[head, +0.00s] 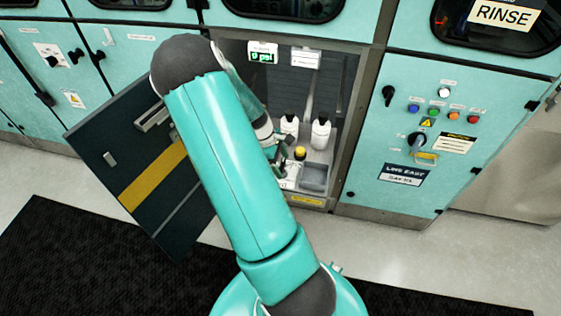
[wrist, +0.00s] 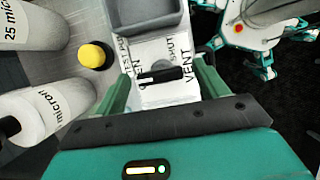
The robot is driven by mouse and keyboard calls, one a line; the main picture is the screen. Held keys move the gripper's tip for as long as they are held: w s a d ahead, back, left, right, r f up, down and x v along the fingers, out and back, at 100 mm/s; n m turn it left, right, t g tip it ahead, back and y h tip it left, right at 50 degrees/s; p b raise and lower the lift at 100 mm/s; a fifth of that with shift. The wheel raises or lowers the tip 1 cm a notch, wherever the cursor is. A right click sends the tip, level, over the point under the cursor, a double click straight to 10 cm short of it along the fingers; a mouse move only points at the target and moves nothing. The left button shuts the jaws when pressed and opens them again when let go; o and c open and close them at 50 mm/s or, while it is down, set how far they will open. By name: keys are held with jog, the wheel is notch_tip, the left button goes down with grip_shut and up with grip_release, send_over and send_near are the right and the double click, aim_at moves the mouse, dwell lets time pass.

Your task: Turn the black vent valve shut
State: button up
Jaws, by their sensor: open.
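The black vent valve handle (wrist: 160,76) shows in the wrist view on a white plate (wrist: 154,48) printed VENT, SHUT and another word partly hidden. The handle is a short black bar lying crosswise in the picture. My gripper (wrist: 163,84) is open, with one teal finger on each side of the handle. I cannot tell whether either finger touches it. In the head view my gripper (head: 281,160) is inside the open cabinet bay, and the handle cannot be made out clearly there.
A yellow knob (wrist: 94,55) and two white filter bottles stand left of the plate in the wrist view. A grey tray (wrist: 146,22) lies beyond it. In the head view the dark cabinet door (head: 135,165) hangs open at left, and a gauge (head: 262,55) reads psi.

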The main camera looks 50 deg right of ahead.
jog(key=c, duration=1)
jog(key=shift+m, duration=0.4)
jog(key=m+y, duration=0.1)
jog(key=m, duration=0.2)
jog(key=shift+d+m+y, duration=0.15)
jog(key=shift+m+y, duration=0.15)
jog(key=shift+y, duration=0.1)
jog(key=m, duration=0.2)
jog(key=m+y, duration=0.1)
jog(key=m, duration=0.1)
jog(key=shift+d+y, duration=0.1)
jog(key=shift+y, duration=0.2)
jog(key=m+y, duration=0.1)
jog(key=m, duration=0.4)
jog(key=shift+d+t, duration=0.1)
jog(key=shift+t, duration=0.3)
jog(key=m+t+y, duration=0.1)
jog(key=m, duration=0.3)
jog(key=shift+s, duration=0.1)
jog(key=shift+m+t, duration=0.3)
jog(key=shift+m, duration=0.1)
